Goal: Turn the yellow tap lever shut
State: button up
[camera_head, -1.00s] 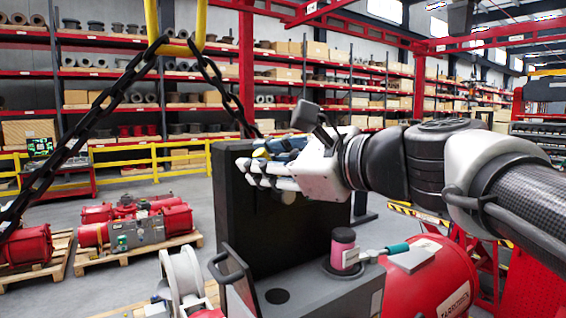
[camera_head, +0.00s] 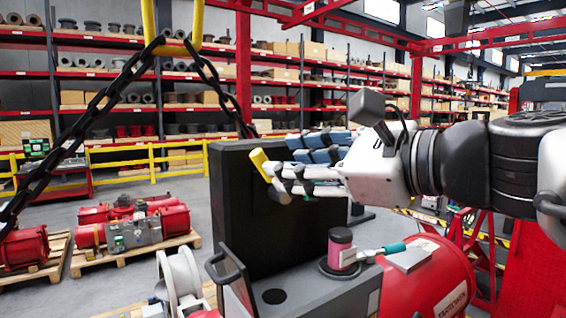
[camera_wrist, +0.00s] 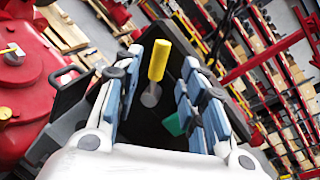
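The yellow tap lever (camera_head: 260,165) stands out from the dark upright panel (camera_head: 233,215), its handle tilted in the head view. In the wrist view the yellow lever (camera_wrist: 159,60) sits on a grey round stem (camera_wrist: 151,95). My gripper (camera_head: 281,166) is just right of the lever in the head view, its fingers pointing left at it. In the wrist view my gripper (camera_wrist: 163,62) is open, with blue-padded fingers spread on both sides and the lever showing between them. I cannot tell whether a fingertip touches the lever.
Below my gripper stand a pink cylinder (camera_head: 341,243), a teal-handled tool (camera_head: 391,248) and a red tank (camera_head: 440,275). A black chain (camera_head: 75,125) hangs at the left. Red machinery (camera_head: 135,225) lies on pallets behind. Open floor shows at the left.

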jog(key=shift+s+d, duration=0.1)
jog(key=shift+s, duration=0.05)
jog(key=shift+c, duration=0.3)
